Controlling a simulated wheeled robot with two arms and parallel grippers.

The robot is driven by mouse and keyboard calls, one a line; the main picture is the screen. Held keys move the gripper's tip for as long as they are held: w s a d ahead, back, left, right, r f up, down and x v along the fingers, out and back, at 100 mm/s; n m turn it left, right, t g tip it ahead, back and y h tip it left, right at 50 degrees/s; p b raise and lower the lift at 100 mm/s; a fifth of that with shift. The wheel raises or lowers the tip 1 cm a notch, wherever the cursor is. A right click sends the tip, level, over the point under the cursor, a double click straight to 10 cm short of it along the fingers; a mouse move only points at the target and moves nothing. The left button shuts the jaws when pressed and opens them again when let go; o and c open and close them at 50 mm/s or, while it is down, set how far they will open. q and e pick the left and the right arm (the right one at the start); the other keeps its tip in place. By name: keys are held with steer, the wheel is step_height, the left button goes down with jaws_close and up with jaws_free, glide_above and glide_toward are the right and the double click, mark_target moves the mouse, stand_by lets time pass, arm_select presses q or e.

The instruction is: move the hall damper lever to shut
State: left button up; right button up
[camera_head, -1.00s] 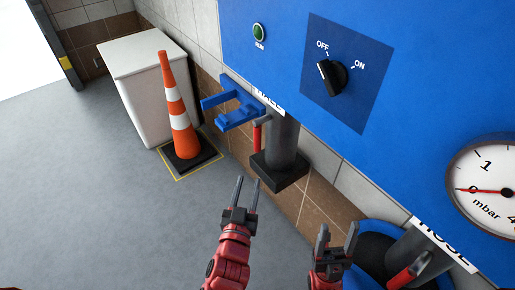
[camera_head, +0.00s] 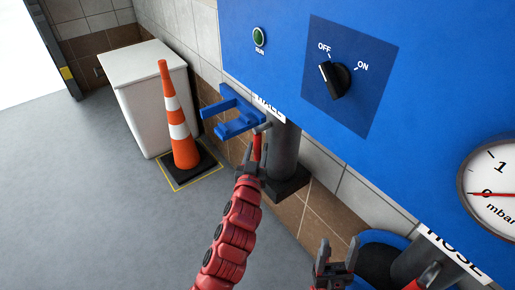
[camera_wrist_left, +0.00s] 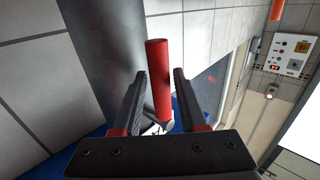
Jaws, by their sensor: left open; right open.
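The hall damper lever (camera_head: 257,146) has a red handle and hangs beside the dark grey hall pipe (camera_head: 284,150), under the partly covered hall label (camera_head: 268,107). My left gripper (camera_head: 253,160) is at the lever, its fingers open. In the left wrist view the red lever handle (camera_wrist_left: 159,80) stands between the two open fingers (camera_wrist_left: 158,95), with visible gaps on the finger sides. Whether a finger touches it I cannot tell. My right gripper (camera_head: 337,256) is open and empty near the bottom, left of the hose pipe.
A blue bracket (camera_head: 234,118) juts out left of the lever. The blue panel carries a black knob (camera_head: 335,79) pointing toward OFF and a gauge (camera_head: 492,190). A second red lever (camera_head: 428,276) is at the hose pipe.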

arm_select(q)
steer(key=shift+w, duration=0.55)
jaws_close()
stand_by(1.1)
